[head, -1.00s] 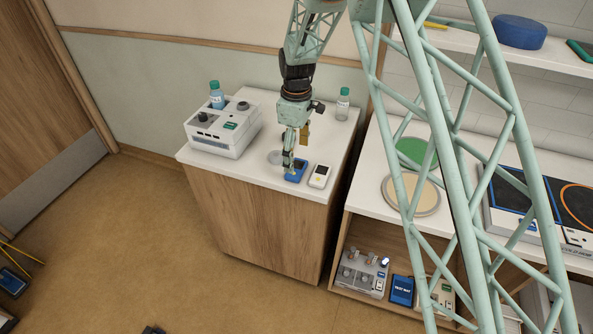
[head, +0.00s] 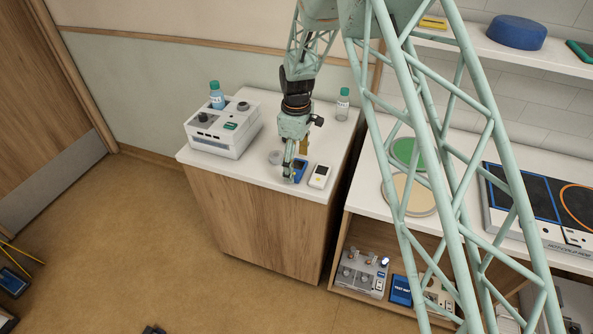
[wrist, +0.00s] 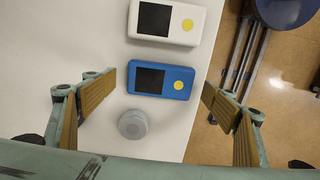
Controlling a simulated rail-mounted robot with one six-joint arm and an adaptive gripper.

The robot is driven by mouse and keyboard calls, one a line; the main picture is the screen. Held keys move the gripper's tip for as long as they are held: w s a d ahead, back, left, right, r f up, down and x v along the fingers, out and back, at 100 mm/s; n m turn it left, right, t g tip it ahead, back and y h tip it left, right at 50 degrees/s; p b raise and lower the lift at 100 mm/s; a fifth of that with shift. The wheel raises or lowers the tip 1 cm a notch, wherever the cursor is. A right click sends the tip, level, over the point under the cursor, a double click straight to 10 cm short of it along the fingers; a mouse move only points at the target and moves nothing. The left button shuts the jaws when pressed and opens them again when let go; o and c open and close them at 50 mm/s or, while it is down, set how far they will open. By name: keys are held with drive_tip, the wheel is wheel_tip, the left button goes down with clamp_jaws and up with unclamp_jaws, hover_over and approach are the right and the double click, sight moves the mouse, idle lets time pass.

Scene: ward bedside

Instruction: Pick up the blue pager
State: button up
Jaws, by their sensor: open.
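The blue pager (wrist: 161,80), with a dark screen and a yellow round button, lies flat on the white bedside cabinet top (wrist: 60,45). In the head view the blue pager (head: 299,170) is partly hidden behind my gripper. My gripper (head: 292,177) is low over the cabinet's front edge. In the wrist view my gripper (wrist: 158,98) is open, with one tan-padded finger on each side of the blue pager. A gap shows between each finger and the pager, and nothing is held.
A white pager (wrist: 166,21) lies close beside the blue one. A small grey round knob-like object (wrist: 133,124) sits on its other side. A white device (head: 222,132) and a bottle (head: 342,104) stand farther back. The cabinet's edge is near.

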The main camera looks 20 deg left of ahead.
drive_tip(key=shift+f, duration=0.45)
drive_tip(key=shift+c, duration=0.3)
drive_tip(key=c, duration=0.9)
drive_tip(key=shift+r, duration=0.1)
drive_tip(key=shift+r, duration=1.75)
drive_tip(key=s+d, duration=0.3)
drive_tip(key=s, duration=0.1)
drive_tip(key=s+d+r+b, duration=0.1)
drive_tip(key=s+d, duration=0.2)
drive_tip(key=s, duration=0.1)
drive_tip(key=s+d, duration=0.3)
drive_tip(key=s, duration=0.1)
drive_tip(key=shift+s+d+r, duration=0.15)
drive_tip(key=shift+s+d, duration=0.2)
drive_tip(key=shift+d, duration=0.05)
